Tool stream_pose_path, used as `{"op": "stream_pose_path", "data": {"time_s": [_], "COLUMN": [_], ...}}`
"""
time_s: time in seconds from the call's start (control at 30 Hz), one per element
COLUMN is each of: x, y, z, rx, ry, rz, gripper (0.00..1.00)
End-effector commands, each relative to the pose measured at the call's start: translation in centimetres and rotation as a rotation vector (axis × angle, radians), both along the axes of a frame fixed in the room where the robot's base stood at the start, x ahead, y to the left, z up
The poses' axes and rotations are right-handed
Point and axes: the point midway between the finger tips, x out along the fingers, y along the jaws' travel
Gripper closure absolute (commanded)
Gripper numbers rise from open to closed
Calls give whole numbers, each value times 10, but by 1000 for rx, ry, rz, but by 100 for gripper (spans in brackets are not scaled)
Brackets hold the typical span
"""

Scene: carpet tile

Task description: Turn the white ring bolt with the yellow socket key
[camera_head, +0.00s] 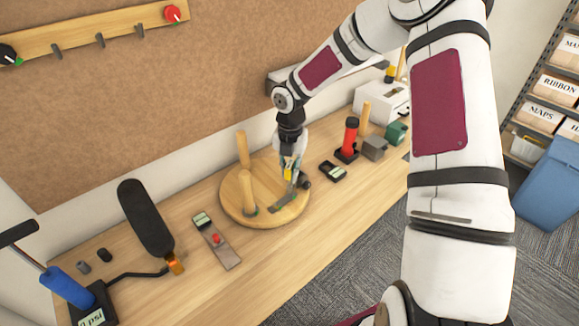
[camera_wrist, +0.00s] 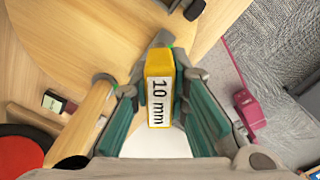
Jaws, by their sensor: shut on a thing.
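My gripper (camera_head: 289,165) is shut on the yellow socket key (camera_wrist: 158,95), with a teal finger pad on each side of it. The key has a white label reading "10 mm". In the head view the key (camera_head: 287,172) is a small yellow piece between the fingers, over the right part of a round wooden board (camera_head: 232,208). The key's far end is close to a grey metal piece (camera_head: 282,204) on the board; I cannot tell whether they touch. I cannot make out the white ring bolt; the key and fingers may hide it.
Two wooden pegs stand on the board, one at the back (camera_head: 243,152) and one in front (camera_head: 248,188). A small black meter (camera_head: 333,171) and a red-and-black tool (camera_head: 350,138) are to the right. A grey device with a red button (camera_head: 216,240) lies to the left.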

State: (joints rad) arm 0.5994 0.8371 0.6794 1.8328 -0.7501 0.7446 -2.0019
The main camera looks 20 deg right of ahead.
Motion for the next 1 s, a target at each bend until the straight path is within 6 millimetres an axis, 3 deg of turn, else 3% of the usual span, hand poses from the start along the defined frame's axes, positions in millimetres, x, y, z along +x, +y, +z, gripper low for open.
{"op": "stream_pose_path", "data": {"time_s": [0.6,1.0], "x": [0,0], "y": [0,1], "z": [-28,-28], "rx": [0,2], "ry": [0,1], "rz": [0,573], "gripper": [100,100]}}
